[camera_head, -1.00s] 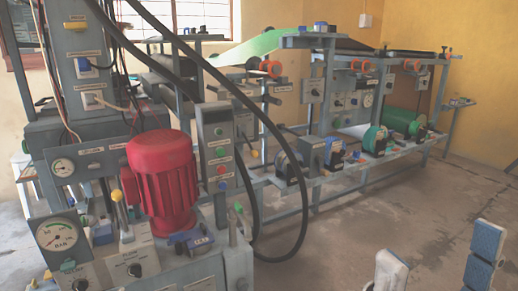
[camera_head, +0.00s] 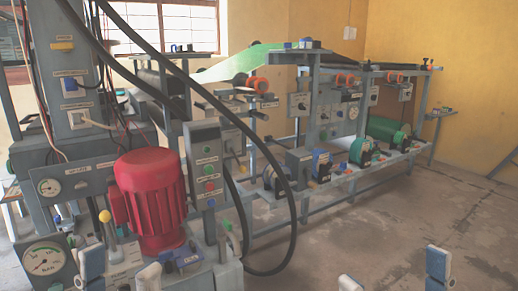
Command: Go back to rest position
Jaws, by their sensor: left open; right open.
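My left gripper (camera_head: 121,274) is at the bottom left, with two separate blue-and-white fingers pointing up. Only the fingertips of both grippers show; the rest is below the picture edge. Nothing is held in either one.
The plate press stands at the left, with a red motor (camera_head: 151,200), a pressure gauge (camera_head: 44,260) and a grey button box (camera_head: 207,165). Black hoses (camera_head: 262,133) arch beside it. A long grey frame with rollers (camera_head: 388,131) runs behind. The floor (camera_head: 430,215) at right is clear.

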